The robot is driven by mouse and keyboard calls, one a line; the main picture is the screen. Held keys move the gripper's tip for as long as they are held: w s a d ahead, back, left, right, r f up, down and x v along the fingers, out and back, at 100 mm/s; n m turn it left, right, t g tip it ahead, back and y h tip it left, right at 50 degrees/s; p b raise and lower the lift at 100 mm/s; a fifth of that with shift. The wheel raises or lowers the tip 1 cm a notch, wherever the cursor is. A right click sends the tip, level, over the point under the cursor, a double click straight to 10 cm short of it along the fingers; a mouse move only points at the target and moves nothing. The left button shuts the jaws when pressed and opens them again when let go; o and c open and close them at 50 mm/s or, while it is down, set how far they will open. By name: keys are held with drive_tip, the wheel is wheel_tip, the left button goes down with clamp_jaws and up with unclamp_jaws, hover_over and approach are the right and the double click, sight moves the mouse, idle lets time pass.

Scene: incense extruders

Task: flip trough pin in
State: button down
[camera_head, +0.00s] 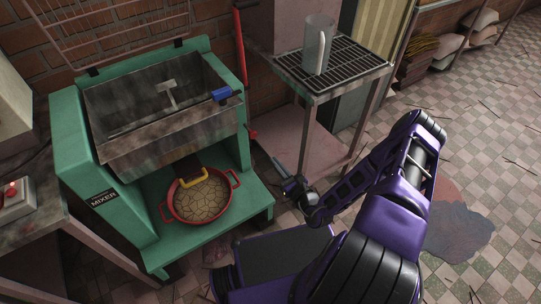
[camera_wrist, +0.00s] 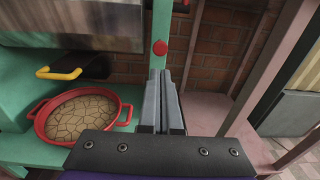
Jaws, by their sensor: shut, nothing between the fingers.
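The steel trough (camera_head: 140,150) sits in the green mixer (camera_head: 72,165), and its lower wall also shows in the wrist view (camera_wrist: 70,22). A blue piece (camera_head: 221,95) at the trough's right rim may be the trough pin; I cannot tell its position for certain. It is not visible in the wrist view. My gripper (camera_head: 276,163) is to the right of the mixer, lower than the blue piece and apart from it. In the wrist view the two grey fingers (camera_wrist: 163,78) are together and empty, pointing toward the brick wall.
A red pan (camera_head: 201,197) of cracked tan material stands on the mixer's base, below a yellow handle (camera_head: 190,178). A red lever (camera_head: 240,60) with a red knob (camera_wrist: 160,47) is beside the mixer. A rack table (camera_head: 340,75) holding a pitcher (camera_head: 317,45) stands to the right.

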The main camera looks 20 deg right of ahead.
sight(254, 135)
drive_tip(key=b+x, duration=0.1)
drive_tip(key=x, duration=1.1)
drive_tip(key=shift+w, duration=0.25)
drive_tip(key=shift+a+b, duration=0.1)
drive_tip(key=shift+b, duration=0.2)
drive_tip(key=b+x, duration=0.1)
drive_tip(key=x, duration=0.2)
drive_tip(key=shift+w+a+r, duration=0.1)
drive_tip(key=shift+w+a, duration=0.05)
drive_tip(key=shift+w, duration=0.15)
drive_tip(key=shift+w+r, duration=0.2)
